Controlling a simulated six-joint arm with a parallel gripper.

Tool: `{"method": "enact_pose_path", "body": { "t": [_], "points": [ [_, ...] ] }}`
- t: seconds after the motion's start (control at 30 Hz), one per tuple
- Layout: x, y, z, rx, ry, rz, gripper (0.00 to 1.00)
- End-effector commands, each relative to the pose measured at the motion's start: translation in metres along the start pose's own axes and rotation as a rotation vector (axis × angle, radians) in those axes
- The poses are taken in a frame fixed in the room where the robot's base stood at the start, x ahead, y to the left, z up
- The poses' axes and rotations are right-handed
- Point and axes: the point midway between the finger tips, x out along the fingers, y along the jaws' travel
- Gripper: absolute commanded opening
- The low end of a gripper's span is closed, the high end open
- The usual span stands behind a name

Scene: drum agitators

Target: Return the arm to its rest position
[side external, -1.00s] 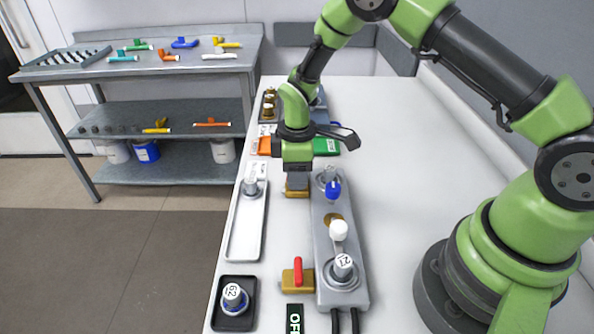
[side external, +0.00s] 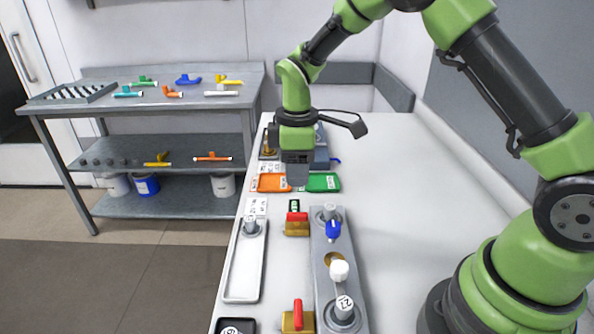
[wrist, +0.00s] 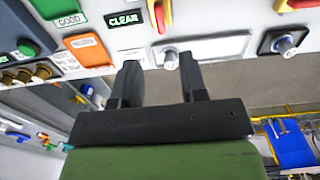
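My green arm ends in my dark gripper (side external: 298,184), which hangs above the white bench near the orange and green trays. In the wrist view its two fingers (wrist: 160,75) stand apart with nothing between them, so it is open and empty. The grey fixture plate (side external: 318,250) stands on the bench with a blue-handled part (side external: 333,230), a white knob (side external: 339,270) and a round piece marked 21 (side external: 344,306). A brass block with a red handle (side external: 297,225) sits beside its far end, and another red lever (side external: 298,312) beside its near end.
A white tray (side external: 232,285) holding one capped piece (side external: 251,224) lies left of the plate. The orange tray (side external: 271,184) and green tray (side external: 325,183) lie beyond. A grey shelf table (side external: 190,110) stands left. The bench's right side (side external: 415,190) is clear.

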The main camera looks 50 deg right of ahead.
Motion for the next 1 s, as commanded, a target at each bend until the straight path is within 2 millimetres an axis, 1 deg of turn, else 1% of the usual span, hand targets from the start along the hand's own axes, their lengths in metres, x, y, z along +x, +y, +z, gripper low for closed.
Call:
{"method": "enact_pose_path", "body": {
  "t": [0.07,0.17,0.27,0.3,0.37,0.4,0.5,0.6,0.7,0.8,0.9,1.0],
  "points": [
    [-0.002,0.0,0.0,0.006,0.003,0.002,0.39],
    [-0.017,-0.003,0.002,0.048,0.026,0.014,0.39],
    [-0.049,-0.01,0.009,0.142,0.077,0.037,0.39],
    [-0.064,-0.015,0.013,0.193,0.104,0.047,0.39],
    [-0.087,-0.024,0.021,0.275,0.148,0.059,0.39],
    [-0.101,-0.032,0.028,0.333,0.179,0.065,0.39],
    [-0.132,-0.051,0.045,0.472,0.258,0.075,0.39],
    [-0.155,-0.073,0.064,0.606,0.341,0.075,0.39],
    [-0.172,-0.096,0.085,0.737,0.427,0.065,0.39],
    [-0.182,-0.119,0.104,0.862,0.511,0.044,0.39],
    [-0.185,-0.138,0.12,0.968,0.584,0.018,0.39],
    [-0.184,-0.152,0.132,1.046,0.639,-0.007,0.39]
  ]
}}
